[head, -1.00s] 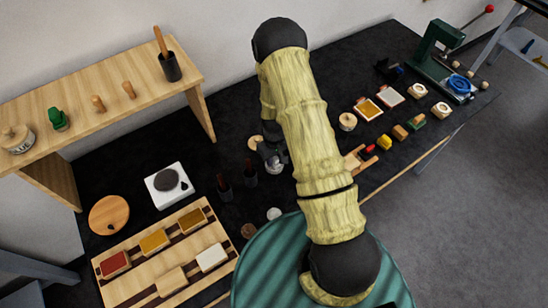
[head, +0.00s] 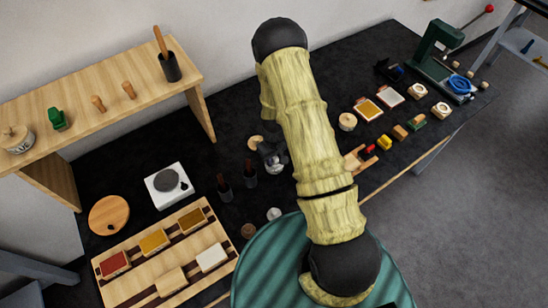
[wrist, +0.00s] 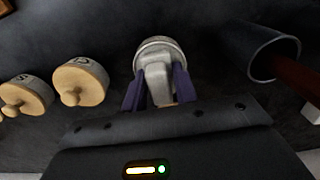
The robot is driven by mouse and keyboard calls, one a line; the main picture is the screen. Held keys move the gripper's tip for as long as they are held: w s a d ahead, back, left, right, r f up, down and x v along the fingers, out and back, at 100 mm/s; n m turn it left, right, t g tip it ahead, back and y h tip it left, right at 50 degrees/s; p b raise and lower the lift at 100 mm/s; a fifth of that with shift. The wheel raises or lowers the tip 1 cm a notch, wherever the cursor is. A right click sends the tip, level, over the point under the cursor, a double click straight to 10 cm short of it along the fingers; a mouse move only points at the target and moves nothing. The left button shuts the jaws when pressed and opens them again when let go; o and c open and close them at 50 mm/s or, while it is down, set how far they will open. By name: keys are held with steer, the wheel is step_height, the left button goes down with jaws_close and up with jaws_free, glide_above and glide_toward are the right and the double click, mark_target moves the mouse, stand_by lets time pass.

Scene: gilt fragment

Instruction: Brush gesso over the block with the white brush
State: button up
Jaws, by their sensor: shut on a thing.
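My gripper (wrist: 155,95) is shut on a pale grey thing (wrist: 158,58) with a round end, held between its purple fingers. I cannot tell from its shape whether it is the white brush. In the head view my gripper (head: 272,157) is low over the dark table beside two dark cups (head: 224,190) with brown handles, partly hidden by my arm. Several blocks lie on a slatted wooden rack at lower left, including a white one (head: 212,257) and a pale wooden one (head: 171,280). I cannot tell which block is meant, nor where the gesso is.
Two round containers with wooden knobs (wrist: 80,80) stand left of my gripper in the wrist view; a dark cup (wrist: 262,52) stands right. A white hot plate (head: 168,185), round board (head: 109,215) and wooden shelf (head: 100,85) are at left. A green press (head: 438,48) stands far right.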

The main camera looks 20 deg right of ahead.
steer(key=shift+r+p, duration=2.15)
steer(key=shift+r, duration=1.3)
